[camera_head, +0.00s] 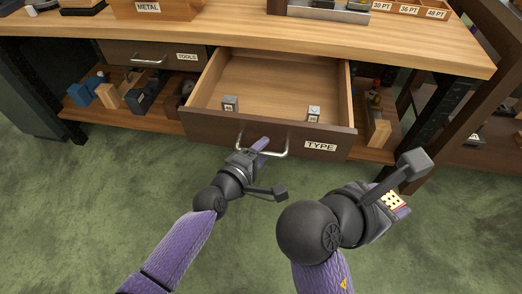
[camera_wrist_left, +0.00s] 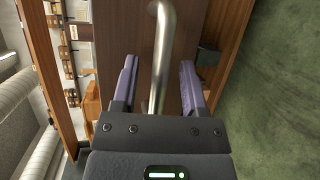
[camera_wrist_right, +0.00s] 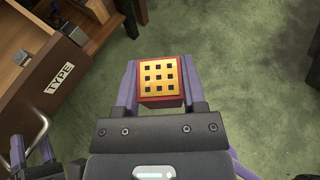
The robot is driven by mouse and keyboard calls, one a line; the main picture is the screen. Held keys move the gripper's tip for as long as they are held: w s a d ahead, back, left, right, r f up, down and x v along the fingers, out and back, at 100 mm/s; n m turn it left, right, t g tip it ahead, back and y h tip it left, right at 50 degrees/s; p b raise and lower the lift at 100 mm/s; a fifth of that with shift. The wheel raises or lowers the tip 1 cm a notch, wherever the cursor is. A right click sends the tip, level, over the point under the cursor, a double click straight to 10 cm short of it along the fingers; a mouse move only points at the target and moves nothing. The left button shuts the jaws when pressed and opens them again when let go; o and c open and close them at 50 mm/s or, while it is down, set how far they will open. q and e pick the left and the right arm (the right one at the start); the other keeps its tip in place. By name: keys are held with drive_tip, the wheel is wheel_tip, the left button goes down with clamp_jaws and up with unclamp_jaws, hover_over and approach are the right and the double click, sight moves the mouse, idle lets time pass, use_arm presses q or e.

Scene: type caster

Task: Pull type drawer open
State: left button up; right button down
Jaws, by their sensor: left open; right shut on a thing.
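The type drawer (camera_head: 268,134) under the bench is pulled well out, its inside showing in the head view. Its bar handle (camera_head: 285,152) also shows in the left wrist view (camera_wrist_left: 164,40). My left gripper (camera_head: 262,144) is at the handle, fingers open, one on each side of the bar, with gaps visible. My right gripper (camera_wrist_right: 160,66) is shut on a red block with a yellow, dotted face (camera_wrist_right: 159,80), held above the floor right of the drawer. The block is partly hidden in the head view (camera_head: 392,200).
Two small grey type blocks, one at left (camera_head: 230,103) and one at right (camera_head: 313,114), sit in the drawer. A shut tools drawer (camera_head: 165,56) is to its left. The lower shelf (camera_head: 110,118) holds several tools and blocks. Green floor in front is clear.

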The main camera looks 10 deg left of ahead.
use_arm(q)
drive_tip(key=shift+s, duration=0.1)
use_arm(e)
drive_tip(key=shift+r, duration=0.1)
use_arm(q)
drive_tip(key=p+v, duration=0.3)
drive_tip(key=v, duration=0.9)
use_arm(e)
wheel_tip(320, 180, up, 4)
drive_tip(key=shift+s+r, duration=0.1)
